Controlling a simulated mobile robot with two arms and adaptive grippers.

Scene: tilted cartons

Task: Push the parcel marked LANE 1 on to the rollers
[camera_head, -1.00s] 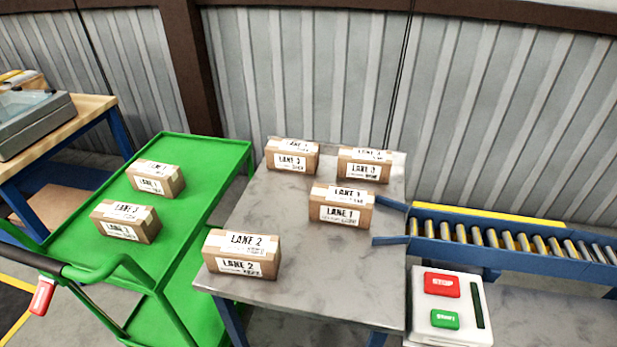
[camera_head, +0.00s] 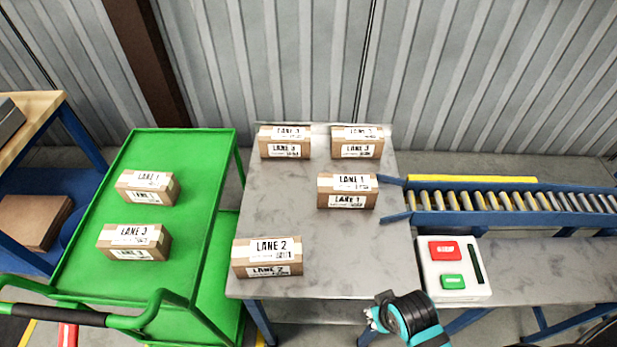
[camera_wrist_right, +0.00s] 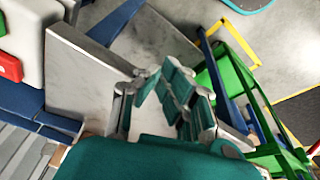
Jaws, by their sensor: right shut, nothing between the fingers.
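The parcel marked LANE 1 (camera_head: 347,191) sits on the grey table (camera_head: 340,245), near its right edge and just left of the conveyor's mouth. The rollers (camera_head: 510,201) run off to the right between blue rails and are bare. My right gripper (camera_head: 372,318) is low in the head view, in front of the table's front edge and well apart from the parcel. It also shows in the wrist view (camera_wrist_right: 175,85), shut and empty. I cannot make out the LANE 1 label in the wrist view. My left gripper is not in view.
A LANE 2 parcel (camera_head: 267,257) lies at the table's front left. Two LANE 3 parcels (camera_head: 284,142) (camera_head: 357,142) stand at the back. The green cart (camera_head: 185,225) holds a LANE 1 (camera_head: 147,188) and a LANE 3 parcel (camera_head: 135,242). A button box (camera_head: 432,282) stands right of the table.

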